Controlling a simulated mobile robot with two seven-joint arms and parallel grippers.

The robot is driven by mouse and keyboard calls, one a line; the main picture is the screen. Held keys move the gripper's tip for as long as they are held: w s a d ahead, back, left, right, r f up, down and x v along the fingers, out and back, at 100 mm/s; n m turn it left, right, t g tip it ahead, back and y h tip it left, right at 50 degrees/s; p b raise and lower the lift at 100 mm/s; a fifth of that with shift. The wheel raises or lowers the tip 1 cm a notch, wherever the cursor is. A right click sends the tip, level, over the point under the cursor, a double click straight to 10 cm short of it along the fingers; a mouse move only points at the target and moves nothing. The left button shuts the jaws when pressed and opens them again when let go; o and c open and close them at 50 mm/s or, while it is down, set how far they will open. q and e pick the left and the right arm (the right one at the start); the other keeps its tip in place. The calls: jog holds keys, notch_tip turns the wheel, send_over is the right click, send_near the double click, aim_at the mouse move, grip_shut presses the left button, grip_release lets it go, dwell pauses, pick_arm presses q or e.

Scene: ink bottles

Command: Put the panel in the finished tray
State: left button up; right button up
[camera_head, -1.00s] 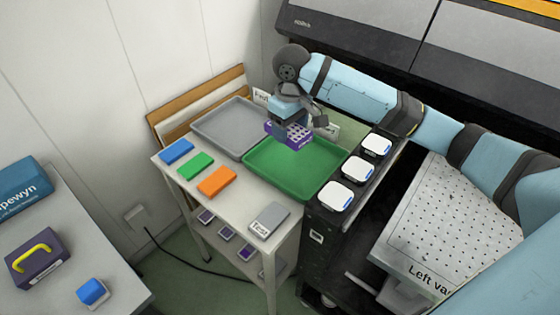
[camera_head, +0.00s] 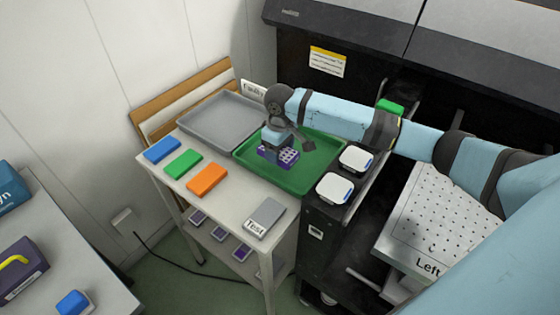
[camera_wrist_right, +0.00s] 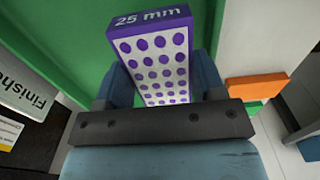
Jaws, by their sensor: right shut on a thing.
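The panel (camera_head: 285,155) is a purple slab with a white face of purple dots. In the right wrist view the panel (camera_wrist_right: 155,62) reads "25 mm". My right gripper (camera_head: 277,143) is shut on it, with a finger on each side in the right wrist view (camera_wrist_right: 160,92). The panel is over the green tray (camera_head: 265,179), towards its left side; I cannot tell if it touches the tray floor. My left gripper is out of view.
An empty grey tray (camera_head: 222,117) adjoins the green one at left. Blue (camera_head: 163,150), green (camera_head: 182,164) and orange (camera_head: 207,180) blocks and a grey "Test" device (camera_head: 264,218) lie on the table. White-topped containers (camera_head: 335,188) stand on the black unit at right.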

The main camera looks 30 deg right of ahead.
aim_at(280, 168)
notch_tip(280, 168, down, 4)
jog(key=shift+f, duration=0.25)
jog(key=o, duration=1)
jog(key=shift+f, duration=0.1)
notch_tip(280, 168, up, 12)
jog(key=shift+r+p, duration=0.15)
jog(key=shift+p, duration=0.3)
